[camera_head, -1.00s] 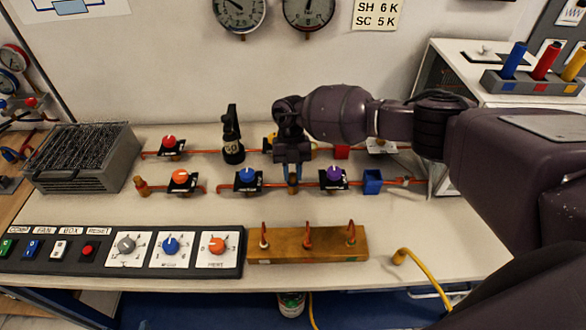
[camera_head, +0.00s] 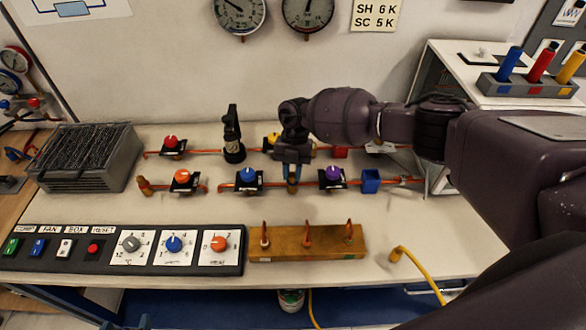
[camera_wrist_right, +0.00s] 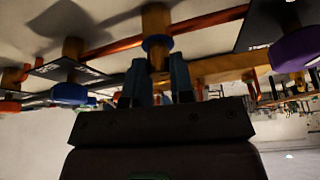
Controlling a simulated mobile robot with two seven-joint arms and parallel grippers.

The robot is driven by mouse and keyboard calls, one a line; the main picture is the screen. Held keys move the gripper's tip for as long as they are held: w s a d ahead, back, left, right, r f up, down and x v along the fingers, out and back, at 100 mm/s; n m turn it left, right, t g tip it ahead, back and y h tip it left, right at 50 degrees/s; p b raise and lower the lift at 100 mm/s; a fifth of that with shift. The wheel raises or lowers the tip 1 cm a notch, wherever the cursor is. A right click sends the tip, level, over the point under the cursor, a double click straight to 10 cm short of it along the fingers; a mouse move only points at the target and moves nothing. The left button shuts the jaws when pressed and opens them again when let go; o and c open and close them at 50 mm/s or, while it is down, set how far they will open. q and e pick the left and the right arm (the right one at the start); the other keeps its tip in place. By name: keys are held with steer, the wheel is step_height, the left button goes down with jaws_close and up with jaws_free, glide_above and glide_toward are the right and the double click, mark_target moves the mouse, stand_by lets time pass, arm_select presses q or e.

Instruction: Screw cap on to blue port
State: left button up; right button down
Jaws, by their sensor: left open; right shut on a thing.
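My right gripper (camera_head: 292,164) comes in from the right and points down over the lower pipe row, between the blue and purple valve knobs. In the right wrist view its two fingers (camera_wrist_right: 155,82) are shut on a brass cap (camera_wrist_right: 157,61). The blue port shows there as a blue ring (camera_wrist_right: 157,43) on a brass fitting (camera_wrist_right: 155,18). The cap is in line with the port and appears to meet the ring; I cannot tell whether the threads are engaged. In the head view, brass (camera_head: 292,187) shows just below the fingers. My left gripper is not in view.
A blue-knob valve (camera_head: 247,176) and a purple-knob valve (camera_head: 331,175) flank the gripper closely. A blue block (camera_head: 370,181) sits to the right. A wooden block with copper stubs (camera_head: 280,248) lies in front, and a black fitting (camera_head: 233,145) stands behind left.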

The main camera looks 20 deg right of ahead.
steer(key=shift+s+a+r+m+y+p, duration=0.15)
steer(key=shift+a+m+y+p, duration=0.15)
steer(key=shift+a+m+p, duration=0.25)
steer(key=shift+m+t, duration=0.4)
steer(key=shift+m, duration=0.45)
steer(key=shift+m+y, duration=0.4)
steer(key=shift+m, duration=0.3)
steer(key=shift+m+t, duration=0.4)
steer(key=shift+m, duration=0.2)
steer(key=c, duration=1.3)
jaws_free()
steer(key=shift+o, duration=0.8)
steer(key=shift+w+a, duration=0.15)
steer(key=shift+w, duration=0.05)
steer(key=shift+d, duration=0.3)
